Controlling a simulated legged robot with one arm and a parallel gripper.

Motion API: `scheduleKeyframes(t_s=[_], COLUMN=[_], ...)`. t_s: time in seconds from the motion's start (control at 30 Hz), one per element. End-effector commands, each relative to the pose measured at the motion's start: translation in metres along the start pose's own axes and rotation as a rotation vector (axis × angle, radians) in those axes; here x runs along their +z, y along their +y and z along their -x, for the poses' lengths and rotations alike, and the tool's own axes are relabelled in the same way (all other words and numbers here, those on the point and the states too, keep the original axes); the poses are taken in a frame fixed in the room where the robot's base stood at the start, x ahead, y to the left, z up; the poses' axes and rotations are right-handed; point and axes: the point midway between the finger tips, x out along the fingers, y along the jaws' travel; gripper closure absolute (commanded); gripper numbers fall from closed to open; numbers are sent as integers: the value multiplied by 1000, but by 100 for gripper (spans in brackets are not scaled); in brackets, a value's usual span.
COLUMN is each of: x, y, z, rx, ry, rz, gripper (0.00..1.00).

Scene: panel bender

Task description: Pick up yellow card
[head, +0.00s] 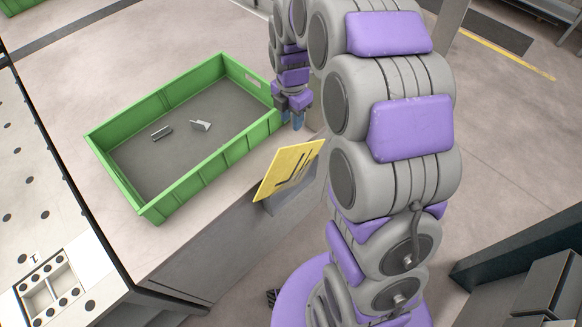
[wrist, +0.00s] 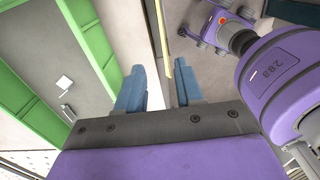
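The yellow card (head: 289,170) stands tilted in a grey holder (head: 292,198) on the side of the worktop, with dark marks on its face. In the wrist view the card (wrist: 168,45) shows as a thin yellow strip, nearly edge-on. My gripper (head: 292,121) points down beside the right corner of the green crate, above and behind the card in the head view. In the wrist view its two blue fingers (wrist: 157,75) are apart. The strip lines up with the gap, closer to the right finger; I cannot tell whether it is between the fingers or beyond them.
The green crate (head: 190,183) lies on the worktop (head: 180,240), left of the card, with two small metal parts (head: 162,133) (head: 201,125) inside. Its wall is close to my gripper. Bare floor (head: 500,140) lies to the right.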

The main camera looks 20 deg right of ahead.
Motion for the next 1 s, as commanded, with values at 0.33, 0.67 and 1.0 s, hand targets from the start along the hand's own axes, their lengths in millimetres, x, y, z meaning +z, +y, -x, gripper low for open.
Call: scheduleKeyframes(t_s=[0.33, 0.67, 1.0], x=[-1, -2, -5], y=[-1, -1, -5], z=[-70, -98, -142], rx=[-4, -2, -4], ry=[1, 2, 3], rz=[-2, -3, -4], gripper=[64, 64, 64])
